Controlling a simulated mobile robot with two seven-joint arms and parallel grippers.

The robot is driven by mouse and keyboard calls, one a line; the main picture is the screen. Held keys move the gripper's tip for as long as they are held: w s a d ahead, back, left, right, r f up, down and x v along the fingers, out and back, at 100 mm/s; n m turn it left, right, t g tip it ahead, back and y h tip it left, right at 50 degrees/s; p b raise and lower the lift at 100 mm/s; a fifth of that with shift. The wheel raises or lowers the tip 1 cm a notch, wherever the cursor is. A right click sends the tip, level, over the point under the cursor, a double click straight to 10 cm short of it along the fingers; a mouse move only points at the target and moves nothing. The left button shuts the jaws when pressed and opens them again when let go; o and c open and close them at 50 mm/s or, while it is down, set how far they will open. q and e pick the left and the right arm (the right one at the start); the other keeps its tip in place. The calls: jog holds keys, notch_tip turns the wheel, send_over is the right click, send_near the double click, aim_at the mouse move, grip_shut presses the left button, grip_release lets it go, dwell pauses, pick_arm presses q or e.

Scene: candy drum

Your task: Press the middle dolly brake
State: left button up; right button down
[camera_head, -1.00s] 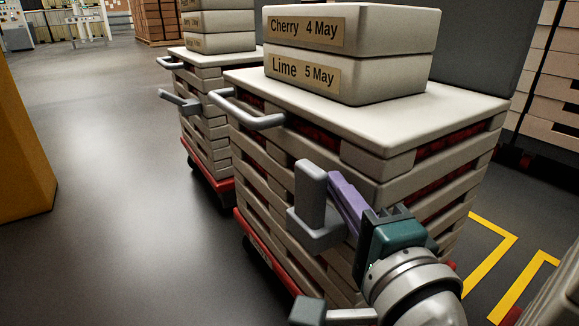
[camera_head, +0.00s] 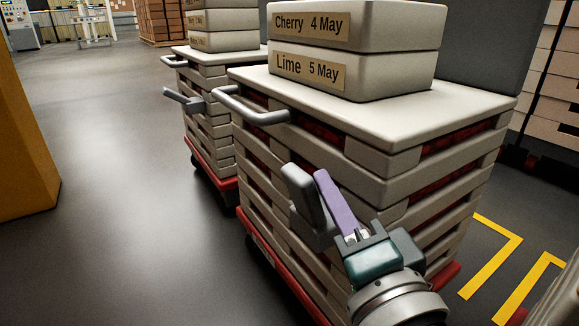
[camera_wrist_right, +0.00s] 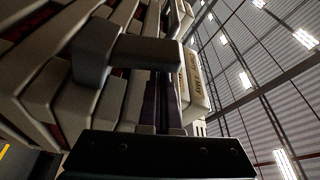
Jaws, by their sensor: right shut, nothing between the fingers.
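The near crate stack (camera_head: 400,215) stands on a red dolly (camera_head: 285,285). A grey brake lever (camera_head: 303,195) sits on its front side, its upper arm standing up with a slight lean left. My right gripper (camera_head: 322,178) has purple fingers shut and empty, pointing up close beside the lever's right side; I cannot tell whether they touch. In the right wrist view the lever (camera_wrist_right: 135,50) crosses above the purple fingers (camera_wrist_right: 158,105). My left gripper is not in view.
A grey push handle (camera_head: 255,108) juts from the near stack's top. Labelled boxes (camera_head: 350,75) lie on its lid. Another stack (camera_head: 212,125) behind has its own lever (camera_head: 183,101), sticking out left. A yellow block (camera_head: 25,150) stands far left. The floor between is clear.

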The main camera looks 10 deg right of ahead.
aim_at(292, 188)
jog(key=n, duration=0.1)
jog(key=a+n, duration=0.1)
jog(key=a+n+t+y, duration=0.1)
jog(key=n, duration=0.1)
jog(key=shift+s+f+b, duration=0.3)
jog(key=shift+f+b, duration=0.1)
jog(key=n, duration=0.1)
jog(key=n+y, duration=0.1)
jog(key=a+n, duration=0.1)
jog(key=shift+s+f+b, duration=0.25)
jog(key=shift+f+b, duration=0.1)
jog(key=shift+a+f+n+t+y, duration=0.1)
jog(key=shift+a+n+t+y, duration=0.2)
jog(key=shift+n, duration=0.4)
jog(key=shift+d, duration=0.1)
jog(key=shift+s+f, duration=0.1)
jog(key=shift+s, duration=0.05)
